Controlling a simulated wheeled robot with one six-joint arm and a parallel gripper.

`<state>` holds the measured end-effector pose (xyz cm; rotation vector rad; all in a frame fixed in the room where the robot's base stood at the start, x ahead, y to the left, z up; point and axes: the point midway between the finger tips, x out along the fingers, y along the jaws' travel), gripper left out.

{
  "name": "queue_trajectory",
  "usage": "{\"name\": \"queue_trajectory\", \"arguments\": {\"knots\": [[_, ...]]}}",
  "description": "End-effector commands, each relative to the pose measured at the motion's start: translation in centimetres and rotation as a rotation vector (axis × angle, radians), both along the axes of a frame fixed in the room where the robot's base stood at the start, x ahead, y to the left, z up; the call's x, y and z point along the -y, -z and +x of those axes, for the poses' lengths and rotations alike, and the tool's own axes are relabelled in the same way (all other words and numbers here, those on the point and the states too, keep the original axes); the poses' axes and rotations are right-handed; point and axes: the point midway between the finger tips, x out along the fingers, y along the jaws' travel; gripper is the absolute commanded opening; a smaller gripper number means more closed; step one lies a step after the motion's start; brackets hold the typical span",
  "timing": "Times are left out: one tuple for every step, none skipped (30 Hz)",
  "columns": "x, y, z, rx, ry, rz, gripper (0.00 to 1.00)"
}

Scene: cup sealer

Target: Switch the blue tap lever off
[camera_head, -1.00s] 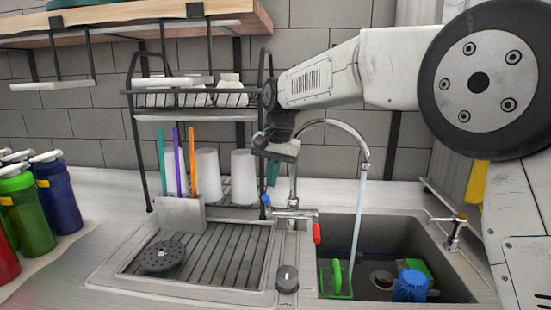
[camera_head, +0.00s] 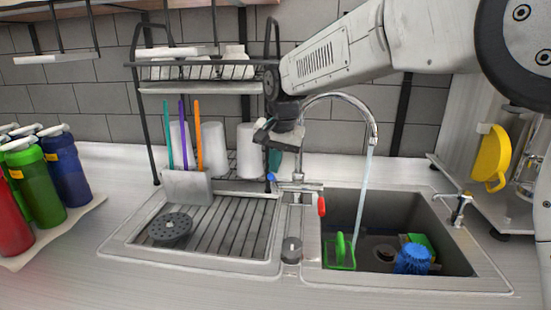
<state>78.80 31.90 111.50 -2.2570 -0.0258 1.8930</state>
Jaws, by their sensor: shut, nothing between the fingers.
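The tap (camera_head: 299,186) stands behind the sink, and water runs from its curved spout into the basin. Its small blue lever (camera_head: 271,177) is on the left end and points up and left. Its red lever (camera_head: 321,206) is on the right end and hangs down. My gripper (camera_head: 268,138) is shut and empty. In the picture it is just above the blue lever, apart from it, in front of the dish rack and left of the spout. Its fingertips are small and dark, so their exact depth relative to the lever is unclear.
The dish rack (camera_head: 205,88) with white cups stands behind and left of the tap. A utensil holder (camera_head: 187,187) stands on the drainboard. The sink basin (camera_head: 378,226) holds a green item and a blue brush (camera_head: 412,260). Several bottles (camera_head: 66,168) stand at far left.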

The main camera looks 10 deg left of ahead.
Motion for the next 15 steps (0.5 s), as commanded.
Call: {"name": "queue_trajectory", "arguments": {"knots": [[0.0, 0.2, -0.6, 0.030, -0.004, -0.001, 0.00], [0.0, 0.4, -0.9, 0.053, -0.004, -0.001, 0.00], [0.0, 0.7, -1.3, 0.084, -0.005, -0.002, 0.00], [0.0, 0.9, -1.5, 0.109, -0.004, -0.001, 0.00], [0.0, 1.1, -1.8, 0.134, -0.005, -0.001, 0.00], [0.0, 1.4, -2.1, 0.170, -0.006, 0.000, 0.00], [0.0, 1.7, -2.4, 0.196, -0.006, -0.001, 0.00], [0.0, 2.0, -2.7, 0.221, -0.006, -0.002, 0.00], [0.0, 2.3, -3.0, 0.255, -0.006, -0.001, 0.00], [0.0, 2.6, -3.2, 0.279, -0.006, -0.001, 0.00], [0.0, 2.8, -3.3, 0.274, -0.004, 0.000, 0.00], [0.0, 3.1, -3.5, 0.271, -0.003, -0.001, 0.00], [0.0, 3.4, -3.7, 0.269, -0.002, 0.000, 0.00], [0.0, 3.7, -3.9, 0.268, -0.002, -0.001, 0.00], [0.0, 4.0, -4.1, 0.268, -0.002, -0.001, 0.00]]}}
